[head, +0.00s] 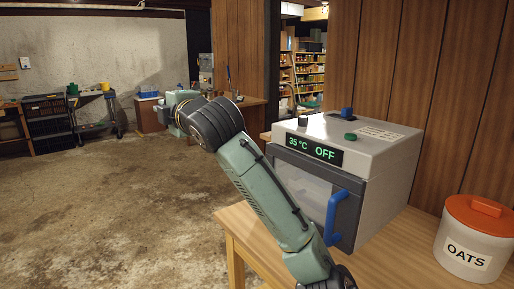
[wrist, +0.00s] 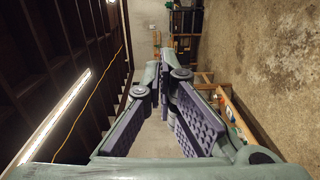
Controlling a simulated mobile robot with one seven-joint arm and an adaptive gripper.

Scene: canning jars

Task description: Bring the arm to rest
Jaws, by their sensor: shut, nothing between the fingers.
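My arm (head: 270,190) rises from the bottom of the head view, leans up and left, and bends at a dark joint. Its end points away into the room, in the air. My gripper (wrist: 163,72) shows in the wrist view with its two purple ridged finger pads meeting towards the tips. It is shut with nothing between the fingers. In the head view the fingers cannot be made out clearly.
A grey oven (head: 385,175) reading 35 °C OFF, with a blue handle, stands on a wooden table (head: 400,255) right of my arm. An oats canister (head: 474,240) stands at far right. The concrete floor (head: 110,210) at left is open; a cart (head: 95,110) stands farther back.

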